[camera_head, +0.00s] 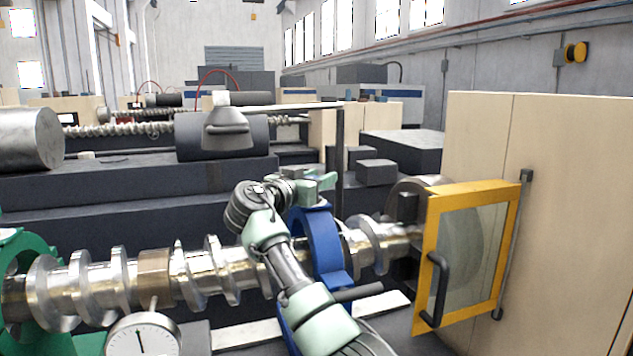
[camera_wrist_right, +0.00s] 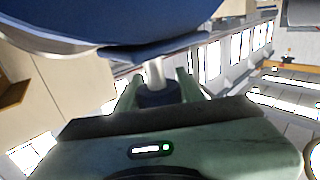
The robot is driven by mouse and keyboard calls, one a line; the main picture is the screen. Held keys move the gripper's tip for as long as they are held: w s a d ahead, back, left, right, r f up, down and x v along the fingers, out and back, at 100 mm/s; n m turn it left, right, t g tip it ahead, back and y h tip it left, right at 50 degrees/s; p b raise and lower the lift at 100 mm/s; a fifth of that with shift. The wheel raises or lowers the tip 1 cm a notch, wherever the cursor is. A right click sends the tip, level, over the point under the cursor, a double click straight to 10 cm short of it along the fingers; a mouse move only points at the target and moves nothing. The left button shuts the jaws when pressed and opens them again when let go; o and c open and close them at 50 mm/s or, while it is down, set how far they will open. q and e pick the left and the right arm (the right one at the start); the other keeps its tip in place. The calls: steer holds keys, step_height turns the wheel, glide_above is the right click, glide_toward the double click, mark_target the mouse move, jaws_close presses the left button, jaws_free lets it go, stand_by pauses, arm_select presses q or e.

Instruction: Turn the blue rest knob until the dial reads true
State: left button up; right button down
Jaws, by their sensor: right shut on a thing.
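The blue rest (camera_head: 322,245) stands around the bright screw shaft (camera_head: 205,275) in the head view. My right gripper (camera_head: 318,184) is at the top of this rest. In the right wrist view, my right gripper (camera_wrist_right: 159,88) has its two green fingers on either side of the dark blue knob (camera_wrist_right: 158,97), shut on it. A silver stem (camera_wrist_right: 156,73) joins the knob to the blue rest (camera_wrist_right: 110,25). In the head view the knob is hidden behind the gripper. The dial (camera_head: 143,338) stands under the shaft, its needle pointing nearly straight up. My left gripper is out of view.
A green rest (camera_head: 22,258) holds the shaft at the far left. A yellow-framed clear guard (camera_head: 470,255) with a black handle stands close on the right, before a beige cabinet (camera_head: 570,200). Dark machine beds (camera_head: 100,190) fill the space behind the shaft.

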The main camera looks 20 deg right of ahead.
steer(key=shift+s+m+g+h, duration=0.1)
steer(key=shift+m+g+h, duration=0.4)
steer(key=shift+g, duration=0.1)
steer(key=shift+s+d+m+g+p, duration=0.1)
steer(key=shift+m+g+p, duration=0.2)
steer(key=shift+g+p, duration=0.1)
steer(key=c, duration=0.9)
jaws_free()
steer(key=b+v, duration=0.1)
steer(key=v, duration=0.2)
steer(key=b+v, duration=0.2)
steer(key=v, duration=0.2)
steer(key=shift+f, duration=0.25)
steer(key=shift+s+a+r+b, duration=0.15)
steer(key=shift+a+b, duration=0.2)
